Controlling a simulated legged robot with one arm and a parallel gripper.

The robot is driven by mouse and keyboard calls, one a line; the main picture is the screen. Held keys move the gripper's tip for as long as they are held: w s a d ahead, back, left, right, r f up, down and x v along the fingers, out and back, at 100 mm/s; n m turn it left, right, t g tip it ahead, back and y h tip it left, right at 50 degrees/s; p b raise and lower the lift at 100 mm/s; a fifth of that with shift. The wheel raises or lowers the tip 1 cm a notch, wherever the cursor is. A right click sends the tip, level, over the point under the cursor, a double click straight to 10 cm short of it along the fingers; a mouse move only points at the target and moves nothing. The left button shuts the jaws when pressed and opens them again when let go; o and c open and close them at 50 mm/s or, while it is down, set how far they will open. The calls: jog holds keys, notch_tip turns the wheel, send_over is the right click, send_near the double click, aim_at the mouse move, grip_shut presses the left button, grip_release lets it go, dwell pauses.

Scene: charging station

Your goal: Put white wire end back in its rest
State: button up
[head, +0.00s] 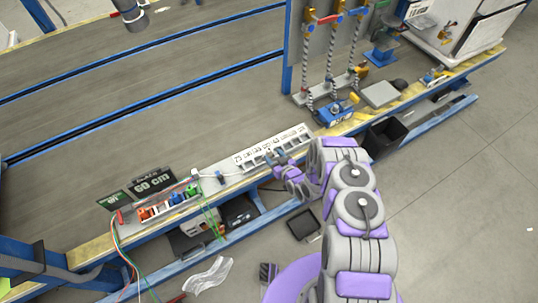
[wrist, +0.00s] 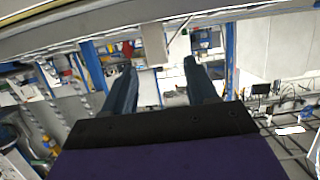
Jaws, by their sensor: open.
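My gripper (head: 275,155) is over the front of the bench, close to the long white strip of sockets (head: 272,147). In the wrist view its two blue-grey fingers (wrist: 160,72) are spread apart, with nothing held between them. A pale block (wrist: 153,44) and a thin pale wire (wrist: 180,28) show beyond the fingertips. A small white piece (head: 195,173) that may be the white wire end is on the bench left of the strip, apart from my gripper. The holder with orange, blue and green connectors (head: 167,207) is further left; I cannot tell which place is the white rest.
Black signs (head: 152,182) stand behind the connectors. Red, green and white wires (head: 125,255) hang off the bench front at left. A panel with coiled cables (head: 331,62) and a blue device (head: 335,112) are to the right. Dark bins (head: 384,138) sit below the bench.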

aim_at(270, 150)
jog(key=shift+b+x, duration=1)
jog(key=shift+x, duration=1.75)
jog(key=shift+d+r, duration=0.1)
jog(key=shift+r, duration=0.05)
jog(key=c, duration=1)
jog(key=shift+c, duration=0.2)
jog(key=shift+w+r, duration=0.1)
jog(key=shift+r, duration=0.05)
